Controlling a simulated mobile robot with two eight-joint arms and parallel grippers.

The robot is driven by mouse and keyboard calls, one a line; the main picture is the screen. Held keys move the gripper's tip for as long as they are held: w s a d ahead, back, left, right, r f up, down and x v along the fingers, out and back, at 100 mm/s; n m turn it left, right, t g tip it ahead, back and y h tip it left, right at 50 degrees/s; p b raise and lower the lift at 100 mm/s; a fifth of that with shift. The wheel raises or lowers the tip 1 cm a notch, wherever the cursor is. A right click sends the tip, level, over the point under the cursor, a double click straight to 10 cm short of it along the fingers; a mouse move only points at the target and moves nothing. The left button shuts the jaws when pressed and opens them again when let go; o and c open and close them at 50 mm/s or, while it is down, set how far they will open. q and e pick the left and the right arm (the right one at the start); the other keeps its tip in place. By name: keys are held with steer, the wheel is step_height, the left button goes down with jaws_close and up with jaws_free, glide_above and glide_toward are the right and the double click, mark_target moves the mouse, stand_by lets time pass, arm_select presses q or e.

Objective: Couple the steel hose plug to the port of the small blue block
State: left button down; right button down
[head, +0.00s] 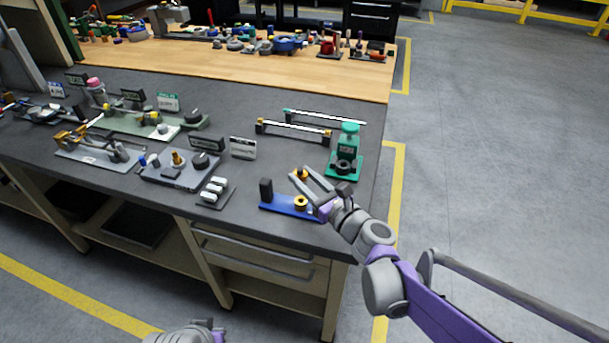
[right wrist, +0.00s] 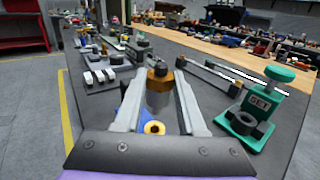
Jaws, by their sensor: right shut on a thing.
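My right gripper (head: 304,176) is shut on a steel cylinder with a brass band and dark top, which looks like the hose plug (right wrist: 158,98). It stands upright between the fingers in the right wrist view, and its brass part (head: 301,174) shows in the head view. The small blue block (head: 280,207) lies near the table's front right corner, with a dark upright post and a brass ring, seemingly the port (head: 301,202). The gripper holds the plug above and apart from the block. In the right wrist view, the brass ring (right wrist: 154,128) shows between the fingers, below the plug.
A green press-like stand (head: 345,155) is right of and behind the block. Two bar handles (head: 293,130) lie behind it. A grey fixture plate (head: 181,170) and a dark tray with white cylinders (head: 214,192) stand left. Dark tabletop between them is free.

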mark_target(305, 204)
steer(key=shift+f+b, duration=0.6)
steer(key=shift+f, duration=0.45)
steer(key=shift+f+b, duration=1.2)
steer(key=shift+f, duration=0.5)
stand_by(0.3)
steer(key=shift+c, duration=2.1)
jaws_free()
steer(key=v, duration=1.1)
steer(key=shift+a, duration=0.1)
